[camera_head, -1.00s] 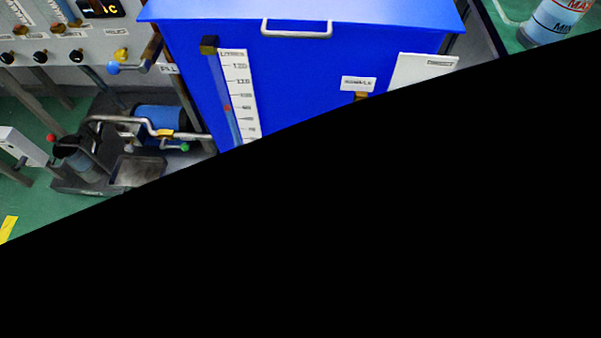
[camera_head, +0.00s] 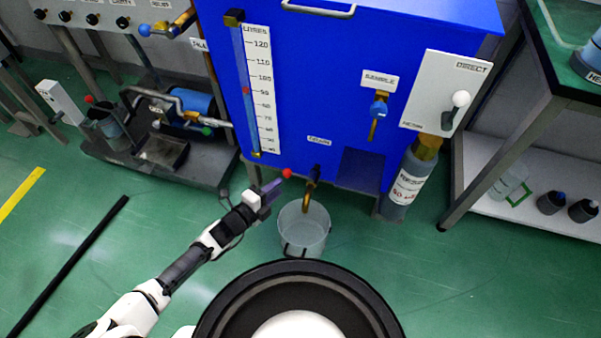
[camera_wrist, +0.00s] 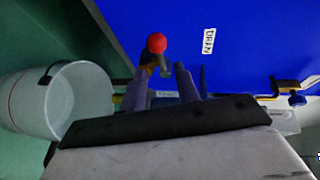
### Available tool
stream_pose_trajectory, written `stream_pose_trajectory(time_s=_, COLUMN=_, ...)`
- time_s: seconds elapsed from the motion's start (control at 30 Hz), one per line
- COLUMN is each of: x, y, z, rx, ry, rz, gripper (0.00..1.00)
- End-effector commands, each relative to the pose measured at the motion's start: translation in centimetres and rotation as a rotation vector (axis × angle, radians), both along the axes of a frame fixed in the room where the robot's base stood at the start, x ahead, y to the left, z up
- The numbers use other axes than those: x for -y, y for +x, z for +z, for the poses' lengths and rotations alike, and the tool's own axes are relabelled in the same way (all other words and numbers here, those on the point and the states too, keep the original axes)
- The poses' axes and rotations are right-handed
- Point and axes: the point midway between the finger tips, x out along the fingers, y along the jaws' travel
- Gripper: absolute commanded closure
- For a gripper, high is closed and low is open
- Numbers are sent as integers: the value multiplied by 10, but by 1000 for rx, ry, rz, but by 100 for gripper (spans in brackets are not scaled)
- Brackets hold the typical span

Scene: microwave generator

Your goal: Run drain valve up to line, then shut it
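The drain valve (camera_head: 312,180) is on the lower front of the blue tank (camera_head: 330,70), with a red-ball handle (camera_head: 287,173) pointing left and a brass spout. A clear bucket (camera_head: 304,232) stands on the floor under the spout. The bucket also shows in the wrist view (camera_wrist: 75,95), with a thin reddish line near its left side. I cannot tell any water in it. My gripper (camera_head: 274,190) is just left of and below the red ball. In the wrist view its fingers (camera_wrist: 161,75) are apart, and the red ball (camera_wrist: 157,43) shows beyond the gap between them.
A level gauge (camera_head: 258,90) on the tank has a red marker near 90. The sample valve (camera_head: 378,108) and a white lever panel (camera_head: 445,90) are to the right. A pump unit (camera_head: 165,125) stands left. A dark round object (camera_head: 225,318) fills the front centre.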

Motion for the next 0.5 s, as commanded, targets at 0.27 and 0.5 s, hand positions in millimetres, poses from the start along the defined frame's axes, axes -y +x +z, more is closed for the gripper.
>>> stream_pose_trajectory(time_s=0.27, x=42, y=45, z=-13, rx=-1, ry=-4, rz=-3, gripper=68)
stream_pose_trajectory(time_s=0.5, x=63, y=71, z=-19, rx=-3, ry=-2, rz=-1, gripper=68)
